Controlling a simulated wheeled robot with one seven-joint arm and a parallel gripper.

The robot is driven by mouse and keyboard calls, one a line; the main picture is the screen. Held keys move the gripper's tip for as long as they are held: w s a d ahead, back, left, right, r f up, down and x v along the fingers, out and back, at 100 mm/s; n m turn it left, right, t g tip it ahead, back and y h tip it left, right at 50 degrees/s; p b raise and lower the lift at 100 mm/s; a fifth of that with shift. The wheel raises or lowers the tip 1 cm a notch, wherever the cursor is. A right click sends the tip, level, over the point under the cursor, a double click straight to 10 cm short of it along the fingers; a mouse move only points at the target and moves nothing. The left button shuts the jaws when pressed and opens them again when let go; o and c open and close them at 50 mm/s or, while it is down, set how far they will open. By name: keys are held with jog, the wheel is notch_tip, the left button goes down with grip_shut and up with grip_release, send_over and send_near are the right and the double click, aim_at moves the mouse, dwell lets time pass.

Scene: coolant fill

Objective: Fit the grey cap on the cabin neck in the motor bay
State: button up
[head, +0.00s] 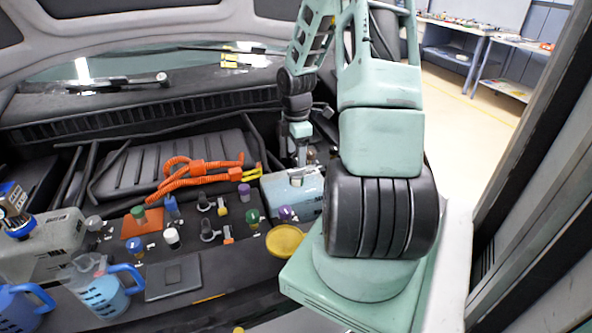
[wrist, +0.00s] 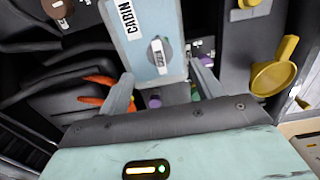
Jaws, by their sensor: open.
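The pale blue cabin tank (wrist: 137,22), lettered CABIN, lies beyond my fingers in the wrist view. It also shows in the head view (head: 308,198), partly behind my arm. A grey cap (wrist: 159,55) with a pale labelled grip bar is on the tank's face, at its neck. The neck itself is hidden under the cap, and I cannot tell how firmly the cap sits. My gripper (wrist: 162,72) is open and empty, its fingers spread to either side of the cap and apart from it. In the head view my gripper (head: 302,155) hangs just above the tank.
A yellow funnel (head: 285,242) is in front. Blue jugs (head: 103,292) stand at the lower left. A brown cap (wrist: 55,8) is at the wrist view's upper left.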

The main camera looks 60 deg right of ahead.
aim_at(297, 169)
notch_tip(297, 169, down, 7)
dwell(0.3)
jog(key=shift+c, duration=0.3)
jog(key=c, duration=1)
jog(key=o, duration=0.3)
jog(key=shift+c, duration=1)
jog(key=shift+s+f+m+p, duration=0.1)
jog(key=shift+m+p, duration=0.35)
jog(key=shift+m, duration=1.15)
